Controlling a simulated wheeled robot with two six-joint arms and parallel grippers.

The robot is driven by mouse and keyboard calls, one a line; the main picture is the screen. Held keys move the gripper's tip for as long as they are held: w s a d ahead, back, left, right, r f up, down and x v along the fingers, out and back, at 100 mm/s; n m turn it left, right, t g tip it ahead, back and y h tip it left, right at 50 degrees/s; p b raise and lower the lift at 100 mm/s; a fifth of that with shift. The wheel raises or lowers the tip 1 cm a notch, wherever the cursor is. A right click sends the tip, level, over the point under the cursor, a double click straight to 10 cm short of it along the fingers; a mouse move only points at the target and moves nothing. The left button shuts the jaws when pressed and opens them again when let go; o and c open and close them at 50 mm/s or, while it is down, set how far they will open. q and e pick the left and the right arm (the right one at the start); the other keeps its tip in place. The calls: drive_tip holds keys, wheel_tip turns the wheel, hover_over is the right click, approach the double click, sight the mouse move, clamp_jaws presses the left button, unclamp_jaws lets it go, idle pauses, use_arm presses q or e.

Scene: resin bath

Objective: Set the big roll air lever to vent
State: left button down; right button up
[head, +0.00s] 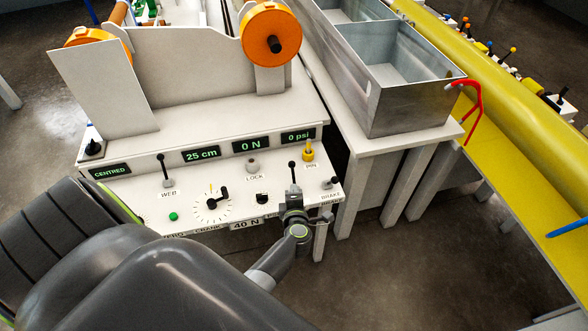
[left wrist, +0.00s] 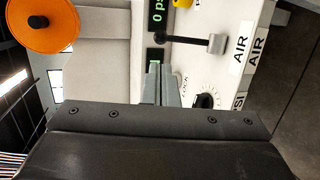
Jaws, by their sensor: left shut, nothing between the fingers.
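The air lever (head: 292,174) stands at the right of the white control panel (head: 235,190), its black knob pointing up toward the "0 psi" display (head: 297,136). In the left wrist view the lever (left wrist: 190,39) has a black knob at left and a grey base beside the "AIR" label (left wrist: 240,48). My left gripper (head: 293,194) is at the panel's front, close to the lever's base. In the left wrist view its fingers (left wrist: 161,85) are together and empty, a little below the lever and apart from it in the picture. The lever's base is partly hidden in the head view.
The panel also bears the WEB lever (head: 166,171), a dial (head: 212,205), a LOCK knob (head: 253,165), a yellow PIN (head: 308,151) and a BRAKE lever (head: 328,182). Orange rolls (head: 271,33) stand behind. A metal bath (head: 400,105) is at right.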

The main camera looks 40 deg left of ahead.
use_arm(q)
drive_tip(key=shift+r+v, duration=0.25)
drive_tip(key=shift+v, duration=0.9)
use_arm(e)
drive_tip(key=shift+s+r, duration=0.15)
drive_tip(key=shift+s, duration=0.15)
